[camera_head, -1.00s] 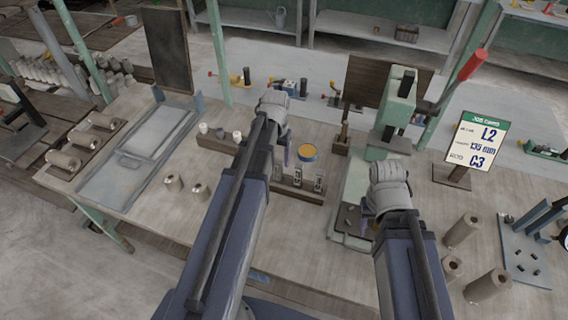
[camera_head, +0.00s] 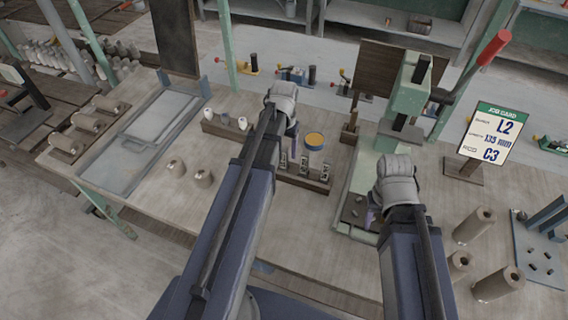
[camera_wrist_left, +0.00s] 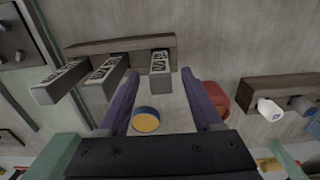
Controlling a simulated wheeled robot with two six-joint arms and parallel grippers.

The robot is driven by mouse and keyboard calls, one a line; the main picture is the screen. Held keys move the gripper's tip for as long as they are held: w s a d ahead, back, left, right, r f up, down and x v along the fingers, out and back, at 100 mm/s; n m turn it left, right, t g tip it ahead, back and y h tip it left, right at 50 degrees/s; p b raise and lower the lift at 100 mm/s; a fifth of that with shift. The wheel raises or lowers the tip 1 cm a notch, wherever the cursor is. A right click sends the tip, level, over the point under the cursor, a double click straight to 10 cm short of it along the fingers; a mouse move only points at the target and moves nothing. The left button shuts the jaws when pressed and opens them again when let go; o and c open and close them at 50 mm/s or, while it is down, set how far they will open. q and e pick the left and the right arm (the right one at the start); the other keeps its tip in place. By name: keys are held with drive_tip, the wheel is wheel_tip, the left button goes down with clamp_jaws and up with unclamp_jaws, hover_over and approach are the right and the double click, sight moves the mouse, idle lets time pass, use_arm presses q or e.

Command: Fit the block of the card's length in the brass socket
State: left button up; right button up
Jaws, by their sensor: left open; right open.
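The job card (camera_head: 490,133) stands at the right and reads L2, 135 mm, C3. Several grey blocks stand in a dark wooden rack (camera_head: 262,170) near the middle of the table. The left wrist view shows three labelled blocks, at the left (camera_wrist_left: 61,80), middle (camera_wrist_left: 104,82) and right (camera_wrist_left: 160,73); their print is too small to read surely. My left gripper (camera_wrist_left: 160,78) is open and empty, its fingers pointing toward the rack around the right block's side. I cannot make out the brass socket.
A round tin with a yellow top (camera_head: 315,140) stands behind the rack. A green press (camera_head: 408,95) with a red-ended lever rises at the right.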

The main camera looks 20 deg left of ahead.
sight(284, 158)
use_arm(q)
wheel_tip(284, 158, down, 5)
drive_tip(key=b, duration=0.4)
drive_tip(key=shift+r, duration=0.15)
use_arm(e)
wheel_tip(284, 158, down, 5)
drive_tip(key=shift+r, duration=0.25)
use_arm(q)
drive_tip(key=shift+r, duration=0.1)
drive_tip(key=shift+c, duration=0.3)
clamp_jaws()
